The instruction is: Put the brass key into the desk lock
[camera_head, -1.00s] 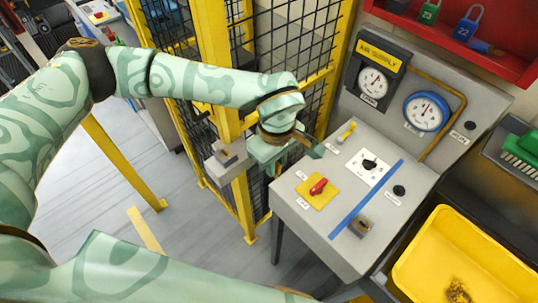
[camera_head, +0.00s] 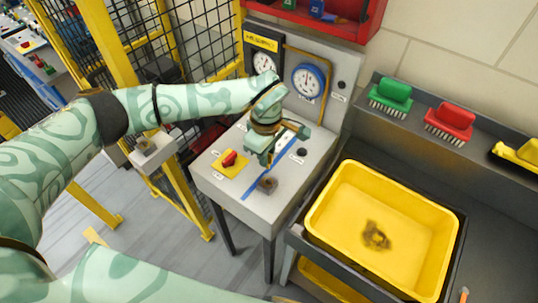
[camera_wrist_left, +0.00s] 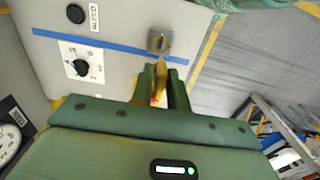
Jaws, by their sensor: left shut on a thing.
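The desk lock (camera_head: 268,184) is a small grey-brown block with a keyhole, near the front edge of the sloped grey desk panel. It also shows in the left wrist view (camera_wrist_left: 158,41), just beyond the fingertips. My left gripper (camera_head: 265,157) is over the panel, just behind the lock. In the left wrist view its fingers (camera_wrist_left: 163,77) are shut on the brass key (camera_wrist_left: 162,71), which points toward the lock. The key appears short of the lock face, but I cannot tell the exact gap. My right gripper is not in view.
A red switch (camera_head: 229,158) on a yellow plate and a blue stripe (camera_head: 250,187) lie beside the lock. A similar lock box (camera_head: 153,151) is on the yellow fence at left. A yellow bin (camera_head: 325,213) and brushes (camera_head: 390,96) are at right.

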